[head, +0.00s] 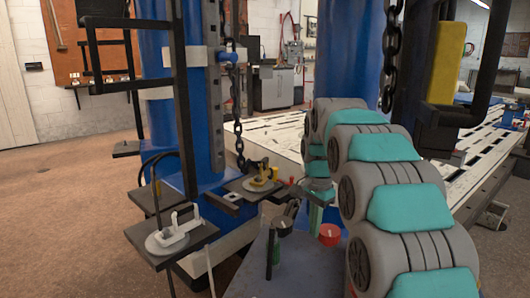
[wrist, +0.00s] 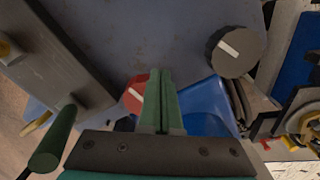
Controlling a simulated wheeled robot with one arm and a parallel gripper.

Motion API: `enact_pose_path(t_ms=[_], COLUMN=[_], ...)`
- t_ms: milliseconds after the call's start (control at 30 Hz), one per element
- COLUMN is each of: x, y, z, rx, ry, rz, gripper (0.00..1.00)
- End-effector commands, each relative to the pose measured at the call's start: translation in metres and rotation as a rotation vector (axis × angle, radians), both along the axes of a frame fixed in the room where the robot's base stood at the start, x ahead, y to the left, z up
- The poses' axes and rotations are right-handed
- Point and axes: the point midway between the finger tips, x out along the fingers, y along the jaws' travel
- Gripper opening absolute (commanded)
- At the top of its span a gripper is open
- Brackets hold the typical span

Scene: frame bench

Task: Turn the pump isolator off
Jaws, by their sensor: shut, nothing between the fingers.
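A red rotary knob (head: 329,235) with a white pointer mark sits on the grey-blue bench top. It also shows in the wrist view (wrist: 132,95), partly hidden behind my fingers. A black rotary knob (head: 283,226) stands to its left in the head view; in the wrist view the black knob (wrist: 236,51) has a slanted white pointer. No label is readable, so I cannot tell which knob is the pump isolator. My gripper (wrist: 160,73) has its green fingers shut and empty, overlapping the red knob's right side in the picture. I cannot tell whether they touch it.
A dark green upright handle (head: 272,253) stands on the bench left of the knobs; a green handle (wrist: 54,139) and a grey bar fill the wrist view's left. Blue posts (head: 158,80), hanging chains and a slotted white table (head: 270,140) lie behind.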

Motion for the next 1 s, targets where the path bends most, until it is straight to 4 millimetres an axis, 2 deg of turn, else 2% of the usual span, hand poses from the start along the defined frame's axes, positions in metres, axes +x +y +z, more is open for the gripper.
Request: enact_pose_path(t_ms=[1000], x=[-0.0043], y=[-0.0071], z=[0.0001], rx=[-0.001], ry=[0.000], rz=[-0.001], gripper=[0.00])
